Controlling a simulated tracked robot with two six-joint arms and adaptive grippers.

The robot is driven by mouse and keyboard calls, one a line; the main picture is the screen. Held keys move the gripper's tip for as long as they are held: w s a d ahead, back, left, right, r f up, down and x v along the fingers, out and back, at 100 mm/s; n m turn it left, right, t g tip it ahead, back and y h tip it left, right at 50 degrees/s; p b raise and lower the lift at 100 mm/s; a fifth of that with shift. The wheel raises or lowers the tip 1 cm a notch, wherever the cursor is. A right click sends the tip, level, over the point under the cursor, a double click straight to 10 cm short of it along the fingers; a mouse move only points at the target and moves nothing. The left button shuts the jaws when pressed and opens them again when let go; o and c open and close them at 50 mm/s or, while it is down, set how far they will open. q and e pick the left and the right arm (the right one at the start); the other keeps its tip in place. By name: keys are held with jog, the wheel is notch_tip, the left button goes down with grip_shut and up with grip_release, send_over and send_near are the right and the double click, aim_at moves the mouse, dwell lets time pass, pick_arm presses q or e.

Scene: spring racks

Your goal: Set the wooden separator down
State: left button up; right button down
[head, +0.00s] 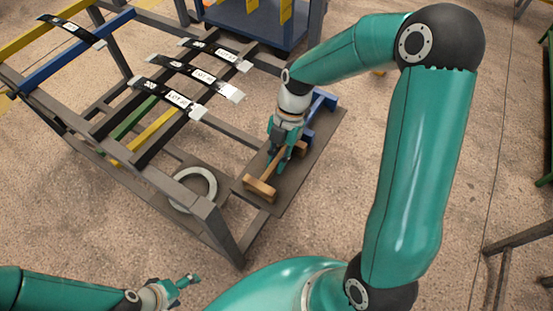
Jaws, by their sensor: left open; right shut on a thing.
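The wooden separator (261,187) is a light brown piece with a bar and crosswise end blocks. It is at a dark flat board (291,190) on the right side of the rack. My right gripper (279,164) points down and is shut on the middle of the separator, partly hiding it. I cannot tell whether the separator touches the board or is just above it. My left gripper (193,284) is open and empty at the bottom of the view, well away from the separator.
A blue part (322,104) lies at the board's far end. A grey ring (194,188) sits on a plate left of the board. The metal rack (155,180) carries several black labelled strips (188,70) on its bars. A blue cart (262,25) stands behind.

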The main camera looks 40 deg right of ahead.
jog(key=shift+f, duration=0.15)
jog(key=c, duration=1.1)
grip_release()
jog(key=shift+c, duration=0.2)
jog(key=shift+r, duration=0.2)
jog(key=v, duration=1.2)
